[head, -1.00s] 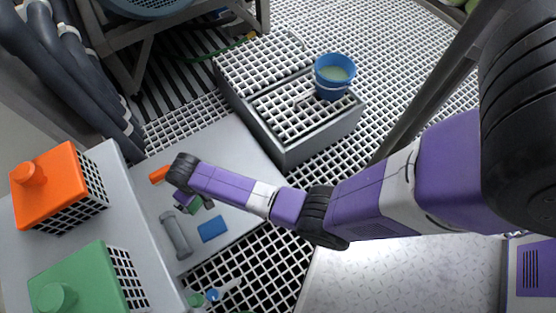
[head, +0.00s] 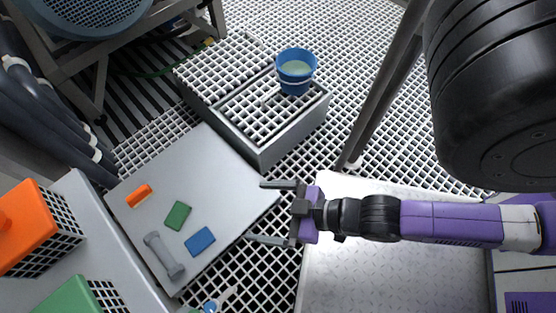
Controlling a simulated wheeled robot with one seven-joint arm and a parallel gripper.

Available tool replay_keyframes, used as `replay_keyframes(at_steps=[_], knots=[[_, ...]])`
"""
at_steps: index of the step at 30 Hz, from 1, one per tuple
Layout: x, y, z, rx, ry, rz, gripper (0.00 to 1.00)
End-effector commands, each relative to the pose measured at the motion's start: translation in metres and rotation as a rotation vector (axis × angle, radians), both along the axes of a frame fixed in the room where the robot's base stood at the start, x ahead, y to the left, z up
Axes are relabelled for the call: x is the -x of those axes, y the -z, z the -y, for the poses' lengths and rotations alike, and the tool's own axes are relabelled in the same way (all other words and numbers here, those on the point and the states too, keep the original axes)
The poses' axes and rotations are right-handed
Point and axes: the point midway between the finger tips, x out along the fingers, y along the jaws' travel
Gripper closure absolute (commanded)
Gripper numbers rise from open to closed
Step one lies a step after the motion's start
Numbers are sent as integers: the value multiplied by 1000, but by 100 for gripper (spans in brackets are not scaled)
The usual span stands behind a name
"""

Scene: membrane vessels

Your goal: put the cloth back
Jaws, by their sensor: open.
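No piece is plainly a cloth; the flat green piece (head: 178,215) and the flat blue piece (head: 200,241) could be cloths or pads, and I cannot tell which. Both lie apart on the light grey board (head: 226,184), left of my gripper. An orange piece (head: 139,196) lies at the board's far left, and a grey dumbbell-shaped part (head: 164,255) lies near its front edge. My gripper (head: 255,211) is open and empty, its two fingers pointing left at the board's right edge. Nothing is between the fingers.
A blue bucket (head: 296,72) with pale liquid stands on a grey grated box (head: 270,150) behind the board. Orange (head: 28,232) and green (head: 68,298) housings stand at left. A bare metal plate (head: 385,285) lies at lower right. Open grating floor surrounds these.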

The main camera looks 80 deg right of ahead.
Motion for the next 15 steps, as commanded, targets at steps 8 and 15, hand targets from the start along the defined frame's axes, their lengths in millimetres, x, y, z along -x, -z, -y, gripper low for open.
replay_keyframes(at_steps=[8, 15], knots=[[30, -100, 0, 20, -6, 154, 0], [31, -114, 0, 23, -6, 178, 0]])
